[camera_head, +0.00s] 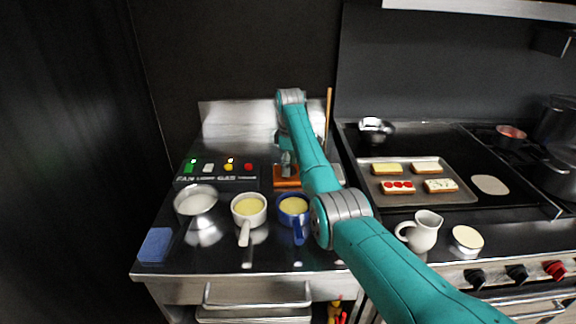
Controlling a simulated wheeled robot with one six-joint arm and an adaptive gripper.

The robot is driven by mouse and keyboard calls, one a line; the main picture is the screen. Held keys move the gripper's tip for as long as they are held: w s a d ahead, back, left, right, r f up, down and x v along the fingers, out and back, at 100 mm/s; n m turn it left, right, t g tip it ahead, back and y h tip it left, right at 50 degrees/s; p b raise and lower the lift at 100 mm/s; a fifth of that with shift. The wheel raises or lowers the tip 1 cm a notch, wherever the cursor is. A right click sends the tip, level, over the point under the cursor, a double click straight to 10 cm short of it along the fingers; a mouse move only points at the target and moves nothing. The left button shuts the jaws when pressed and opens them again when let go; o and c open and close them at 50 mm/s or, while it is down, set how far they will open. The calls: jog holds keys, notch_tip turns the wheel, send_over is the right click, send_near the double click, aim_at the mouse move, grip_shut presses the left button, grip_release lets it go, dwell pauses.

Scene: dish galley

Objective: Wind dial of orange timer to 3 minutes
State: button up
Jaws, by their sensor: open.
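The orange timer (284,184) stands on the steel counter, right of a row of labelled buttons. It looks like a small orange block, and my arm and gripper cover part of it. My gripper (286,168) points down right at the timer, over its upper part. It is open, though the fingers are small and dark here. I cannot tell whether the fingers touch the dial. The dial and its markings cannot be read.
The button panel (217,179) lies left of the timer. A metal bowl (196,203), a white pot (248,221) and a blue pot (292,219) stand in front. A blue sponge (156,245) lies front left. Right are a toast tray (412,203) and a white jug (424,232).

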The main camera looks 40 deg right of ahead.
jog(key=c, duration=1.2)
dwell(0.5)
jog(key=o, duration=1.2)
jog(key=shift+r, duration=0.1)
jog(key=shift+r, duration=3.65)
